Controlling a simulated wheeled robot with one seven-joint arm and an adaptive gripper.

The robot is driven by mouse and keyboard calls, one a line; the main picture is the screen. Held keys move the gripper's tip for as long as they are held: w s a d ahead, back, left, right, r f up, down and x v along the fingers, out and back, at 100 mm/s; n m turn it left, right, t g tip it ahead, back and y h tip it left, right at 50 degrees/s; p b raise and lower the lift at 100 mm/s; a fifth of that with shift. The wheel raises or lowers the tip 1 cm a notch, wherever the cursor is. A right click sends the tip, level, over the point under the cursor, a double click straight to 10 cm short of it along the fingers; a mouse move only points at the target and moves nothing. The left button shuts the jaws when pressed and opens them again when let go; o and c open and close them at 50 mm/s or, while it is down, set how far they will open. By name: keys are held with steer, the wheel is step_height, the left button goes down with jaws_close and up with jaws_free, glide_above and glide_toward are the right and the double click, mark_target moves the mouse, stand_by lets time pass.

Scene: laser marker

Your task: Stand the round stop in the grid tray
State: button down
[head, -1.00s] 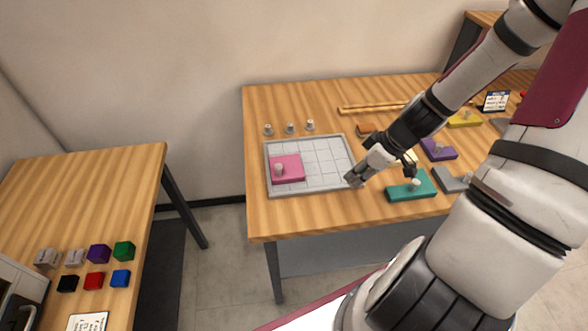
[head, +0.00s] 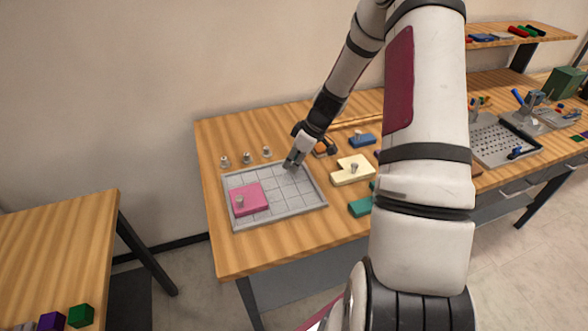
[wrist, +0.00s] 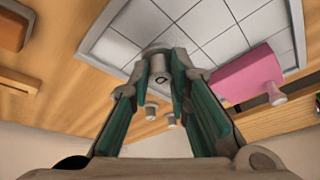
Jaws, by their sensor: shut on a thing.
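The grid tray (head: 280,217) is a shallow grey tray with a gridded floor, on the left part of the wooden table. My gripper (head: 291,165) is at the tray's back right corner area, above it. In the wrist view, my gripper (wrist: 160,85) is shut on a small grey round piece (wrist: 158,54), apparently the round stop, held between the fingertips in front of the grid. Its lower end is hard to make out, so I cannot tell whether it touches the tray. A pink block (head: 254,204) with a grey knob sits in the tray's left part, also in the wrist view (wrist: 245,74).
Three small grey pegs (head: 246,157) stand behind the tray. A cream block (head: 346,177), a teal block (head: 360,208) and a blue block (head: 362,141) lie to the right. The tray's front right cells are clear. My arm hides part of the table.

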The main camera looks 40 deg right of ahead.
steer(key=shift+f, duration=1.45)
steer(key=shift+f, duration=0.15)
steer(key=c, duration=1.5)
jaws_free()
